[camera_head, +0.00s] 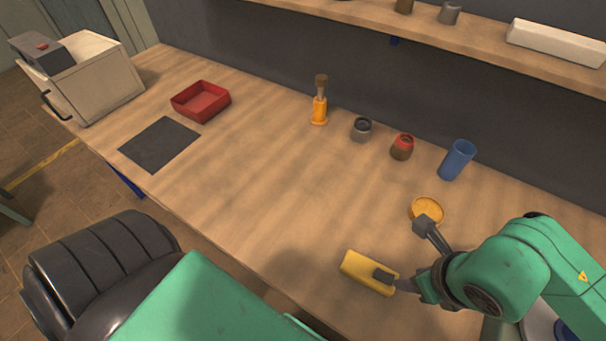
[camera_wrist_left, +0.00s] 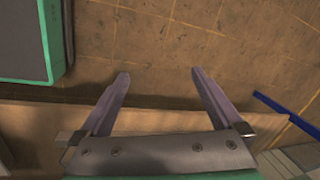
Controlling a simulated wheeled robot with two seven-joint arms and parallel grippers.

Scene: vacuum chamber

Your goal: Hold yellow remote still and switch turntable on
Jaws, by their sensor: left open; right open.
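The yellow remote (camera_head: 358,268) lies on the workbench near its front edge, lower right in the head view. My right gripper (camera_head: 405,251) is open. One finger is over the remote's right end; I cannot tell whether it touches. The other finger is close to a round orange dish (camera_head: 428,208) behind the remote. I cannot tell which thing is the turntable. My left gripper (camera_wrist_left: 160,76) is open and empty in the left wrist view, with the bench edge and the tiled floor behind its fingers.
A blue cup (camera_head: 457,160), a red-brown jar (camera_head: 402,147), a grey jar (camera_head: 361,130) and an orange-handled tool (camera_head: 319,108) stand along the back. A red tray (camera_head: 201,101), a dark mat (camera_head: 160,145) and a beige box (camera_head: 95,80) are at left. The bench's middle is clear.

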